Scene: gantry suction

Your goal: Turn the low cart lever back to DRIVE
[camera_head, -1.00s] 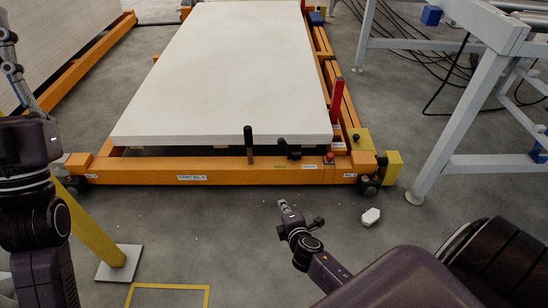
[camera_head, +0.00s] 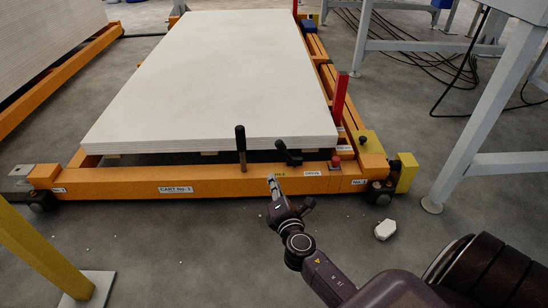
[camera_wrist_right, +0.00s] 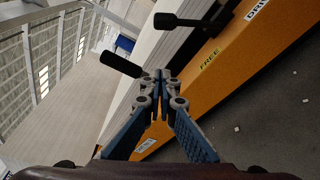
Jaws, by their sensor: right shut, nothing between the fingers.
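The low cart lever (camera_head: 287,153) is black with a round knob and sits on the orange front beam of the cart (camera_head: 120,181). Its knob end tilts to the left, over the FREE label (camera_head: 279,171); the DRIVE label (camera_head: 313,173) is to its right. The lever (camera_wrist_right: 190,21) also shows at the top of the right wrist view. My right gripper (camera_head: 272,181) is shut and empty, at the beam front, just below and left of the lever. In the right wrist view its fingertips (camera_wrist_right: 161,75) meet, apart from the lever. My left gripper is out of view.
A taller black upright handle (camera_head: 240,147) stands left of the lever. A red button (camera_head: 336,161) and red post (camera_head: 340,98) are to the right. White boards (camera_head: 215,80) lie on the cart. A yellow post (camera_head: 40,245) and white lump (camera_head: 385,230) stand on the floor.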

